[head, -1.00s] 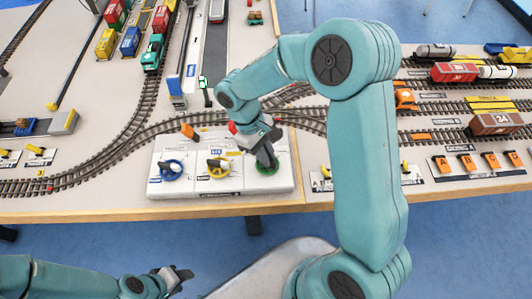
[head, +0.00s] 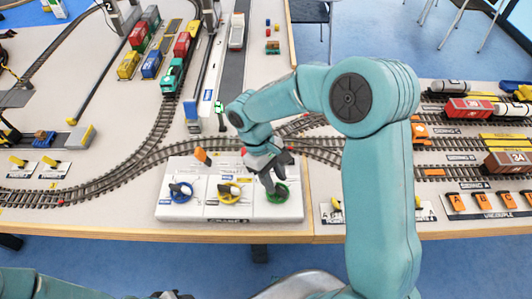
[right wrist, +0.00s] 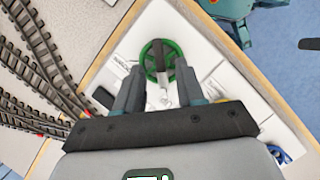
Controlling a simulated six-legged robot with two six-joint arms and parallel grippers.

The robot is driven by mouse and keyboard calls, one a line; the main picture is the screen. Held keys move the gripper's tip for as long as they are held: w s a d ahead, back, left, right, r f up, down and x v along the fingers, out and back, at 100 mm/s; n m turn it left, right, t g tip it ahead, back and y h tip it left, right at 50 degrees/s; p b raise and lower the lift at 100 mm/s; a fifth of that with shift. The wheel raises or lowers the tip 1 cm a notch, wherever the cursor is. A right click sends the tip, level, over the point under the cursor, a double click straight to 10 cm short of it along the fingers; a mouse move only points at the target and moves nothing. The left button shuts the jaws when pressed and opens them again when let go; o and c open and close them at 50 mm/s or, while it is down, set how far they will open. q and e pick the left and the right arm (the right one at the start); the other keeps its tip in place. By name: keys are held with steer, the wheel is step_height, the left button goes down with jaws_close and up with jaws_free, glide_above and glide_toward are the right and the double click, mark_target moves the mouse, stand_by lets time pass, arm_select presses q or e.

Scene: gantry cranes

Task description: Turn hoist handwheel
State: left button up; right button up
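Three small handwheels sit on a white control panel (head: 240,211): a blue one (head: 181,192), a yellow one (head: 229,193) and a green one (head: 278,194). The labels on the panel are too small to read surely. My right gripper (head: 276,174) is at the green wheel. In the right wrist view its two fingers (right wrist: 160,90) are apart, with the green wheel (right wrist: 174,49) just beyond their tips and a grey stem in the gap. I cannot tell whether a finger touches it. My left gripper (head: 172,296) barely shows at the bottom edge.
Tracks (head: 100,185) run behind the panel. An orange piece (head: 201,155) stands at the panel's back edge. Orange uncouple levers (head: 482,203) are at right. The table's front edge is close to the panel.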

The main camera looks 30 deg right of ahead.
steer(key=v, duration=1.4)
steer(key=shift+r+p, duration=0.2)
steer(key=shift+p, duration=0.2)
